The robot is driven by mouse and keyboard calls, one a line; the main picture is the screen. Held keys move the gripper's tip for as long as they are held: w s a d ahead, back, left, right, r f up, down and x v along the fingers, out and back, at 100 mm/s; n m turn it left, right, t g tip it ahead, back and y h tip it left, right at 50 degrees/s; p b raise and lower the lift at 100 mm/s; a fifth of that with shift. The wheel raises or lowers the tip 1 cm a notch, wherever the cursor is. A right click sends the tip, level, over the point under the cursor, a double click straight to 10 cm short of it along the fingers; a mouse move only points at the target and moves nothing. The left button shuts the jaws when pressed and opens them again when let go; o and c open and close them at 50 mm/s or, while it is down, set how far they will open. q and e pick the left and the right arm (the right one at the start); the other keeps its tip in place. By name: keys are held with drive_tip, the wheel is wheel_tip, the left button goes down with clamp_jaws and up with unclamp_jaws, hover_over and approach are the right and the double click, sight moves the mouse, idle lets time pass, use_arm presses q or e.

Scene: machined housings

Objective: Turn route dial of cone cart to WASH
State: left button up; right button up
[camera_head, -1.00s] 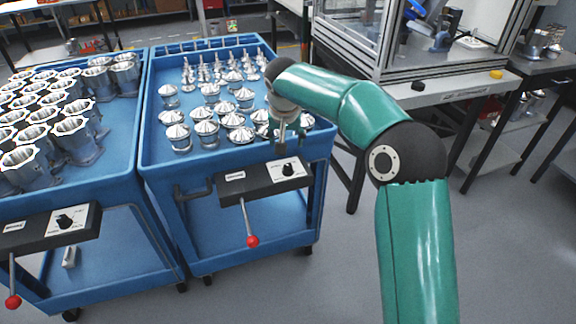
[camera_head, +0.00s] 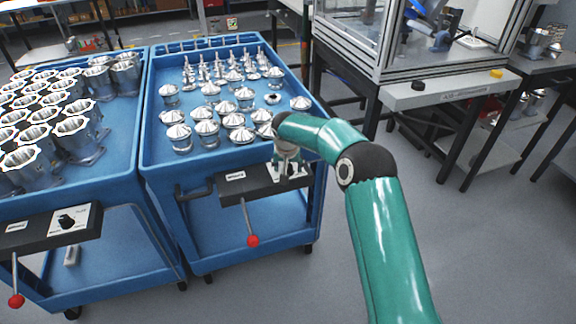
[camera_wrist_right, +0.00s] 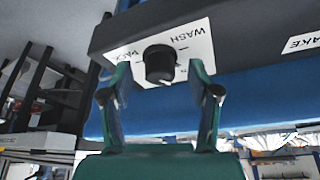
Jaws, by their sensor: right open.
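The cone cart (camera_head: 146,125) is the blue cart in the middle of the head view, with shiny metal cones on its top tray. Its dark control box (camera_head: 222,190) is on the near edge. In the right wrist view the route dial (camera_wrist_right: 159,63) is a black round knob on a white plate marked WASH and PACK; a third label is partly hidden. Which label the knob points at is unclear. My right gripper (camera_head: 289,172) covers the dial in the head view. In the wrist view its open fingers (camera_wrist_right: 159,72) flank the knob, with gaps visible. My left gripper is out of view.
A lever with a red ball (camera_head: 253,241) hangs from the same box. Another blue cart (camera_head: 122,150) with metal housings stands at left, with its own dial (camera_head: 66,221) and red-ball lever (camera_head: 16,300). A framed machine bench (camera_head: 450,90) is at right. Floor between is clear.

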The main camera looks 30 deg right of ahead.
drive_tip(key=shift+w+d+f, duration=0.1)
drive_tip(key=shift+f, duration=0.1)
drive_tip(key=c, duration=1.1)
drive_tip(key=shift+c, duration=0.2)
